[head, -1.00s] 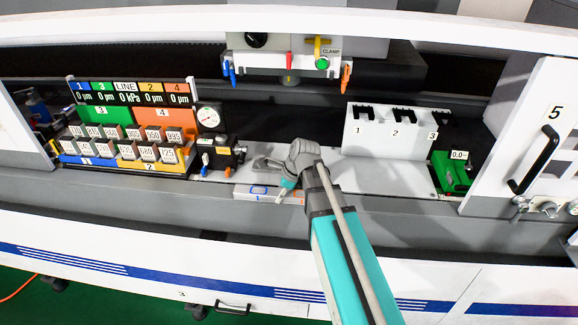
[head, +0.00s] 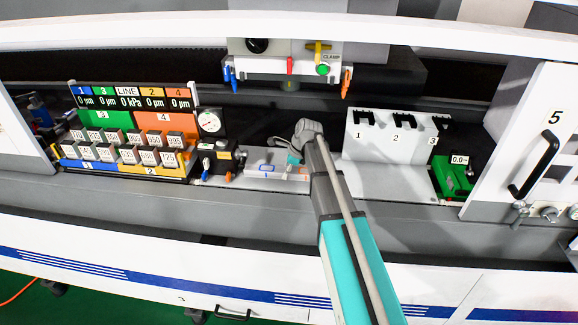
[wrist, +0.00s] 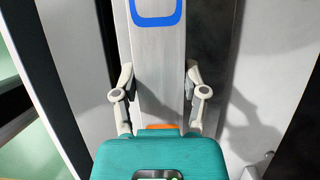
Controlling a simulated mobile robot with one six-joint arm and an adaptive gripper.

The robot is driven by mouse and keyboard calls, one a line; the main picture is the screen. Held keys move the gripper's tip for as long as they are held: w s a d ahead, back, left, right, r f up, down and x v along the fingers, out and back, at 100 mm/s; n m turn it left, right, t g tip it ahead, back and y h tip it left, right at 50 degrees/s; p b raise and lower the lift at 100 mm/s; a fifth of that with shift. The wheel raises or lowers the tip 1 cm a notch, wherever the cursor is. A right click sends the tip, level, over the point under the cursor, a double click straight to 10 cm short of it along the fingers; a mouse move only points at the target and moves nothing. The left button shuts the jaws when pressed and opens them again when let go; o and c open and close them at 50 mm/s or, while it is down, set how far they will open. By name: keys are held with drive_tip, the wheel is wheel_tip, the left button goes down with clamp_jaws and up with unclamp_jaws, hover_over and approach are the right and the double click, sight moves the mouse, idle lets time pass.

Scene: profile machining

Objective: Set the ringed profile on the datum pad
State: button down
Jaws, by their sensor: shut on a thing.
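The ringed profile (head: 255,158) is a pale metal bar with a blue rounded outline on its face. In the head view it lies crosswise, left of my gripper (head: 293,163). In the wrist view the profile (wrist: 158,65) runs up the picture between the two fingers of my gripper (wrist: 160,82), with the blue ring at the top edge. An orange mark shows on it close to the palm. My gripper is shut on the profile. I cannot tell for sure which surface is the datum pad, or whether the profile touches the bench.
A white rack (head: 385,140) numbered 1 to 3 stands right of my arm, with a green gauge unit (head: 455,175) beyond it. A block tray with a display board (head: 135,105) is at left. A clamp head (head: 290,65) hangs above. Bare pale bench (head: 375,183) lies before the rack.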

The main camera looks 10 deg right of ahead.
drive_tip(key=shift+w, duration=0.2)
drive_tip(key=w, duration=0.2)
drive_tip(key=w+d, duration=0.1)
drive_tip(key=w, duration=0.1)
drive_tip(key=shift+d, duration=0.15)
drive_tip(key=shift+w+d+f+b, duration=0.1)
drive_tip(key=shift+w+f+b, duration=0.05)
drive_tip(key=shift+f+b, duration=0.65)
drive_tip(key=shift+f, duration=0.1)
drive_tip(key=shift+c, duration=0.6)
unclamp_jaws()
drive_tip(key=shift+r, duration=0.25)
